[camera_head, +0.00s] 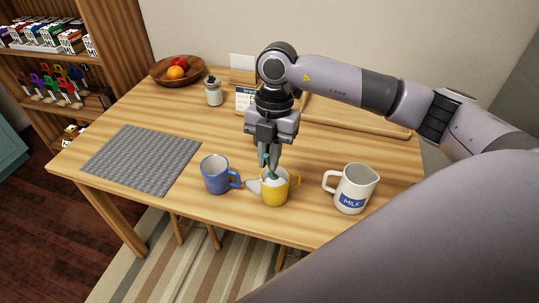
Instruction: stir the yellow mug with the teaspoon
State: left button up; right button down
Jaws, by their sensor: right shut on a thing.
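The yellow mug (275,198) stands upright near the table's front edge, in the middle of the view. My right gripper (268,165) is directly above it, pointing down, and is shut on the teaspoon (271,176). A teal part of the teaspoon shows between and below the fingers, at the mug's opening. Its lower end is hidden inside the mug. My left gripper is not in view.
A blue mug (216,175) stands close left of the yellow mug, with a small pale object (253,187) between them. A milk jug (352,188) is at the right. A grey mat (142,160) lies left; a fruit bowl (178,70) and a jar (213,91) stand behind.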

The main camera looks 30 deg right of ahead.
dwell(0.6)
jog(key=shift+r, duration=2.5)
jog(key=shift+d, duration=0.15)
